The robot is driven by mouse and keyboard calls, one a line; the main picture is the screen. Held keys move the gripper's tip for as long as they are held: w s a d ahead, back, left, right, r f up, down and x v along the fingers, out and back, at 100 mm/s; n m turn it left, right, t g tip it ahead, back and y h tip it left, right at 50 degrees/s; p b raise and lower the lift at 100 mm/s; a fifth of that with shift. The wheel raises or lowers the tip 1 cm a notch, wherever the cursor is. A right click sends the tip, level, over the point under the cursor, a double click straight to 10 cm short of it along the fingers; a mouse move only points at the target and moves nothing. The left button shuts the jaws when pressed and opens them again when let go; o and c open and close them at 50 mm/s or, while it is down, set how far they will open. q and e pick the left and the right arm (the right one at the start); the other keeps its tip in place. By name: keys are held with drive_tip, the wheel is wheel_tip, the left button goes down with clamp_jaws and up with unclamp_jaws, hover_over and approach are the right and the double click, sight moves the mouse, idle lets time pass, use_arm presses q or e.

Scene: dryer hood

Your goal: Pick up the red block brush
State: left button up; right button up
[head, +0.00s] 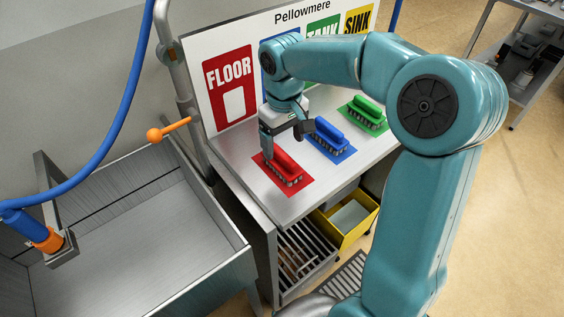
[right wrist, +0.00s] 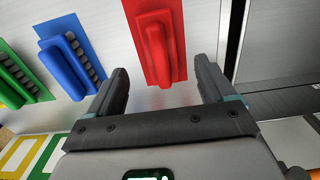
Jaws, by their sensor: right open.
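The red block brush (head: 285,167) lies on a red mat (head: 309,181) on the steel counter, below the FLOOR sign. It also shows in the right wrist view (right wrist: 158,50), beyond the fingers and between their lines. My right gripper (head: 285,147) is open just above and behind the red brush, with a finger close to its far left end. In the right wrist view the gripper (right wrist: 165,90) holds nothing, and I cannot tell if a finger touches the brush. My left gripper is not in view.
A blue brush (head: 329,134) and a green brush (head: 368,111) sit on their own mats to the right. The sign board (head: 229,87) stands behind the counter. A steel sink (head: 130,215) is at left, with a blue hose (head: 128,90). A yellow bin (head: 348,222) is below.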

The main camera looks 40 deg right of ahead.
sight(282, 153)
drive_tip(key=f, duration=0.7)
drive_tip(key=shift+w+d+f+p, duration=0.1)
drive_tip(key=shift+w+p, duration=0.15)
drive_tip(key=shift+p, duration=0.05)
drive_tip(key=shift+w+f, duration=0.2)
drive_tip(key=shift+s+r, duration=0.1)
drive_tip(key=shift+c, duration=0.7)
drive_tip(key=shift+s+r, duration=0.1)
drive_tip(key=c, duration=1)
